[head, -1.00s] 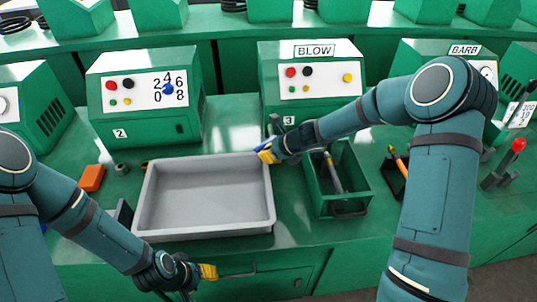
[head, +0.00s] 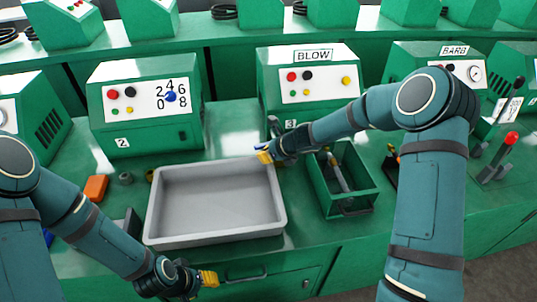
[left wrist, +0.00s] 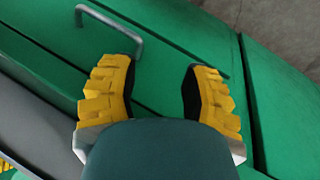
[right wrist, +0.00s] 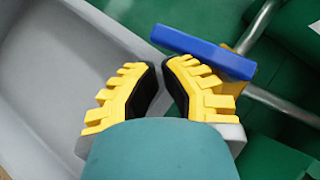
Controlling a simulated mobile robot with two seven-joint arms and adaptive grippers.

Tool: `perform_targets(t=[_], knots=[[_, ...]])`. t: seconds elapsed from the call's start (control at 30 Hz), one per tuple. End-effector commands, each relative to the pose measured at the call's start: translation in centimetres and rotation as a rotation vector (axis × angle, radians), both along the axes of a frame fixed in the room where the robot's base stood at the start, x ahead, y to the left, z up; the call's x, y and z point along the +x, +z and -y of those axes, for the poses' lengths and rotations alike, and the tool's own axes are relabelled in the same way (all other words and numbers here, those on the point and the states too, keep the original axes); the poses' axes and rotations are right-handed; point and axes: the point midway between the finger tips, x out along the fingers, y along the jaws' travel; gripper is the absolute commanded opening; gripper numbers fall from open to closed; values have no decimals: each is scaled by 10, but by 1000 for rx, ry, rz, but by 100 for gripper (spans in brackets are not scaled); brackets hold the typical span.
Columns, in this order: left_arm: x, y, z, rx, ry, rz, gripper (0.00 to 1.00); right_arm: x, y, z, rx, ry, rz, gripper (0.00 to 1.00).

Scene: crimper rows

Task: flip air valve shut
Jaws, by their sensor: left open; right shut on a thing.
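The air valve's flat blue handle (right wrist: 203,50) crosses just beyond my right gripper (right wrist: 161,72) in the right wrist view. It sits on a yellowish valve body and a grey pipe (right wrist: 258,27). My right fingers are nearly together, with their tips at the handle's left end; the exact contact is hidden. In the head view my right gripper (head: 264,154) is by the grey tray's back right corner, with a little of the blue handle (head: 260,147) showing. My left gripper (head: 209,278) is open and empty in front of the bench; its spread fingers (left wrist: 158,82) show in the left wrist view.
The grey tray (head: 160,205) is empty. A green bin (head: 368,190) holding a tool stands to its right. The BLOW machine (head: 310,85) stands behind my right gripper. An orange block (head: 96,188) lies at left. A drawer handle (left wrist: 110,22) is near my left gripper.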

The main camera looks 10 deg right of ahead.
Motion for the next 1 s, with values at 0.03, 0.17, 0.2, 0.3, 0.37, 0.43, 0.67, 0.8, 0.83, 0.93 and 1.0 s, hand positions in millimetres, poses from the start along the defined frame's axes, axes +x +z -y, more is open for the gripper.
perform_targets(t=[0.03,0.17,0.2,0.3,0.37,0.43,0.67,0.8,0.83,0.93,1.0], knots=[[1,3,0,0,1,2,47,3,1,-3,1,2,0,0],[2,7,0,1,3,4,47,8,1,-7,1,2,0,0],[2,8,0,1,4,5,47,10,2,-8,1,1,1,0],[3,11,-1,2,6,7,47,13,1,-10,0,1,0,0],[4,12,-1,2,6,8,47,15,1,-11,1,2,0,0],[4,13,-1,2,8,9,47,17,2,-12,1,1,2,0],[5,15,-1,3,9,11,47,21,2,-15,3,4,4,0],[5,16,-1,3,10,12,47,22,3,-17,3,6,6,0],[5,16,-1,3,10,12,47,23,3,-17,4,6,7,0],[5,16,-1,3,10,12,47,23,4,-18,5,6,9,0],[5,16,-1,3,10,12,47,23,4,-18,5,8,10,0]])
